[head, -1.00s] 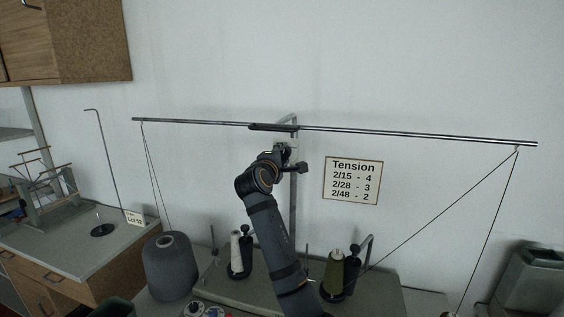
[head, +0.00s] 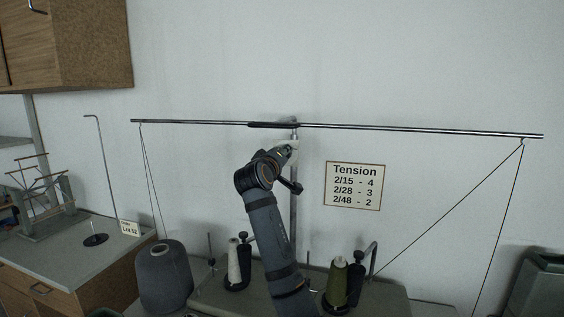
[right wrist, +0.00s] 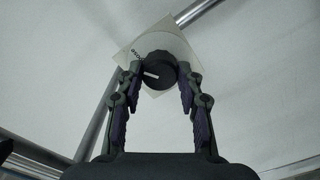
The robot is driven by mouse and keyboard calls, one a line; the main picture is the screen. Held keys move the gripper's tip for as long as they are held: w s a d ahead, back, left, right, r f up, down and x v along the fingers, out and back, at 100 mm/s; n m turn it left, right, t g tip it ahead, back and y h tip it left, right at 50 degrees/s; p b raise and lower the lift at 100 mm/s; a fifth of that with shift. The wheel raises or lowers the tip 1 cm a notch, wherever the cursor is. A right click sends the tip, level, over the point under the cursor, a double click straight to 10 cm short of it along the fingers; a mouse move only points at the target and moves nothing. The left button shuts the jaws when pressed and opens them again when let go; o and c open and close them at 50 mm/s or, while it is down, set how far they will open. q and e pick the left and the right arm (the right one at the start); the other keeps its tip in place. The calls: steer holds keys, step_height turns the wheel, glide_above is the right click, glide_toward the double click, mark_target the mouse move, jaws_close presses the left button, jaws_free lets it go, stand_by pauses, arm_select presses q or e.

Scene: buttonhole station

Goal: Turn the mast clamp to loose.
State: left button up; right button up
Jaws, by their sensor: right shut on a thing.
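The mast clamp's dark round knob (right wrist: 157,71) shows in the right wrist view, in front of a pale plate (right wrist: 179,43). A white pointer line on the knob points left, toward partly hidden lettering on the plate. My right gripper (right wrist: 159,77) is shut on the knob, one finger on each side. In the head view my right gripper (head: 286,153) is at the clamp, near the top of the mast (head: 294,222), and hides the knob. The mast carries a long, slightly slanting crossbar (head: 400,129). My left gripper is in neither view.
Thread lines hang from both bar ends. Below stand a grey cone (head: 164,277), a white spool (head: 233,262) and a green spool (head: 337,282). A tension sign (head: 353,185) is on the wall to the right. A thin hooked stand (head: 104,170) is at left.

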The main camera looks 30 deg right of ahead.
steer(key=shift+f+m, duration=0.3)
stand_by(0.4)
steer(key=o, duration=0.9)
steer(key=shift+o, duration=1.4)
steer(key=shift+r, duration=0.2)
steer(key=shift+s+a, duration=0.1)
steer(key=v, duration=1.1)
steer(key=shift+s+a, duration=0.3)
steer(key=shift+f, duration=0.1)
